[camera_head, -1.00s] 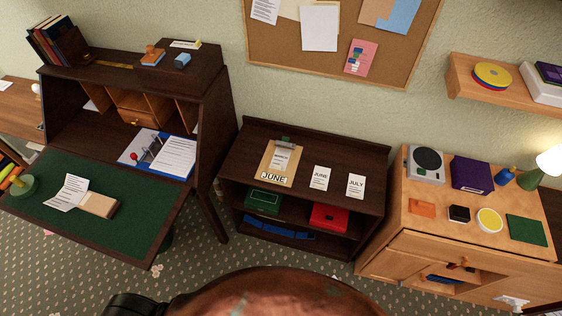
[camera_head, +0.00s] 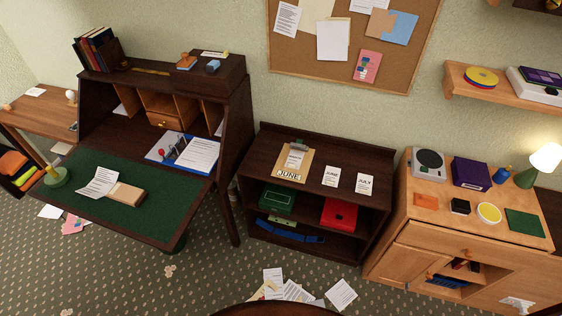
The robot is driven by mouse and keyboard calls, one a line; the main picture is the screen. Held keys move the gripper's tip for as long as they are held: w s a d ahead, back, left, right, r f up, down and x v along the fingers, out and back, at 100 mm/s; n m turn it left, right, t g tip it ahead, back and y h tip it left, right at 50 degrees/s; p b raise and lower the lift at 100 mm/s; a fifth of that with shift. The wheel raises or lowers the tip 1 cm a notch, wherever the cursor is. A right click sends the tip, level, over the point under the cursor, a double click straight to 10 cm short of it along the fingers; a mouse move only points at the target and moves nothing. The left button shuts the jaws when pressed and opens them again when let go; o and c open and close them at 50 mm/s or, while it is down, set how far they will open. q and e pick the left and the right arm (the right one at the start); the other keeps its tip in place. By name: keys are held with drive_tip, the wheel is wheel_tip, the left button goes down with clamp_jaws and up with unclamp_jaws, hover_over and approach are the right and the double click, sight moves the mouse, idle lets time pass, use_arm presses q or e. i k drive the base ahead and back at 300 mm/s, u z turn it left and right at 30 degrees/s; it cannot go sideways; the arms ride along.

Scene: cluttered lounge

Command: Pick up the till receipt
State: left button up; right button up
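No paper can be read clearly as the till receipt. A curled white printed slip (camera_head: 99,183) lies on the green desk top of the dark bureau, against a pale wooden block (camera_head: 126,194). Loose papers (camera_head: 290,291) lie on the floor in front of that unit. Neither of my grippers is in view.
The bureau (camera_head: 160,232) stands left, the dark shelf unit (camera_head: 262,147) in the middle, a light wooden cabinet (camera_head: 428,237) right. A brown rounded edge (camera_head: 275,309) shows at the bottom. More papers (camera_head: 74,224) lie far left.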

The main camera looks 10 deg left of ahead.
sight(294, 159)
drive_tip(key=u, duration=0.6)
drive_tip(key=i, duration=0.55)
drive_tip(key=u, duration=0.45)
